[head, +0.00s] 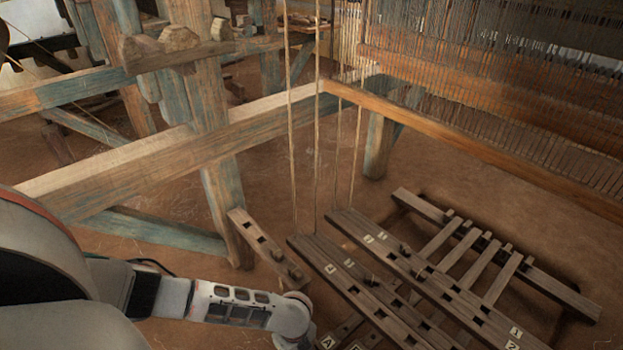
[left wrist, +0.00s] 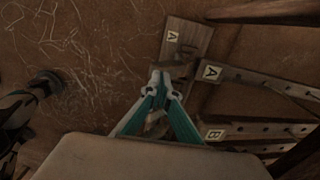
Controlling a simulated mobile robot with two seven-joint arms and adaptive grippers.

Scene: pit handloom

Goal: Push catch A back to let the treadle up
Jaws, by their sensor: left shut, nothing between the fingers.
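In the head view, the A label (head: 327,342) shows at the bottom edge, beside my left wrist; the left fingertips are out of frame. My right gripper is not in view.
Treadle B (left wrist: 255,131) lies below treadle A in the wrist view. In the head view, slotted lath frames (head: 440,285) hang on cords (head: 317,130) to the right. A blue-worn loom post (head: 215,150) and beam (head: 130,165) stand behind my left arm. Bare earth floor lies around.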

